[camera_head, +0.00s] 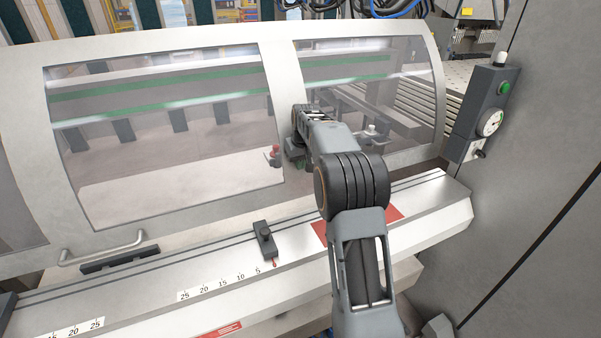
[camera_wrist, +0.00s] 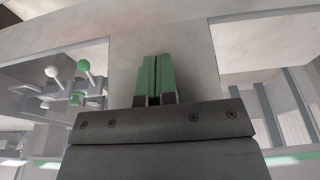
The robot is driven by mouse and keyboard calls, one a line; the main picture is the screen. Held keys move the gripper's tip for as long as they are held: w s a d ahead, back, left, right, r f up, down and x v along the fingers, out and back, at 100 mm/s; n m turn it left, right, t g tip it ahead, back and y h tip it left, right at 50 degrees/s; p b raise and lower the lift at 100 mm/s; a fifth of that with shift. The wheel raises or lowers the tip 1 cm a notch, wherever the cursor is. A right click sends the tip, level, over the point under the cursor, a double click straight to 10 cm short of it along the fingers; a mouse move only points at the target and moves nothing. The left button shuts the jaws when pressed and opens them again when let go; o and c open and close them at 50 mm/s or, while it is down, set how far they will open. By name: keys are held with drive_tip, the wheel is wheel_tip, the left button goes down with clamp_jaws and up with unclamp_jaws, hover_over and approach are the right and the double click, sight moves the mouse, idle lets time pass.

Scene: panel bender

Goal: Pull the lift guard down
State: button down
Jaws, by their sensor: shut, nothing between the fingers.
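The lift guard (camera_head: 160,222) is a light grey curved frame with clear windows, across the front of the machine. Its lower edge runs close above the bench ledge. A bar handle (camera_head: 102,248) is at its lower left. My gripper (camera_head: 293,160) is by the upright between the two large windows, partly hidden by my arm, well right of the handle. In the wrist view my gripper (camera_wrist: 153,70) has its green fingers shut together and empty, pointing at the guard's pale upright (camera_wrist: 190,45). I cannot tell whether they touch it.
The bench ledge (camera_head: 200,268) has printed scales, a dark stop block (camera_head: 264,240) and a black block (camera_head: 120,260) under the handle. A control box (camera_head: 482,113) with a green button and gauge is at right, beside a large grey panel (camera_head: 540,190).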

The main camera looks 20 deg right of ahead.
hover_over(300, 189)
drive_tip(key=shift+s+p+x, duration=0.2)
drive_tip(key=shift+s+x, duration=0.05)
drive_tip(key=shift+x, duration=0.75)
drive_tip(key=shift+s+p+x, duration=0.2)
drive_tip(key=shift+x, duration=0.85)
drive_tip(key=shift+d+f, duration=0.1)
wheel_tip(300, 189, down, 5)
drive_tip(key=b, duration=0.3)
drive_tip(key=shift+s+f, duration=0.15)
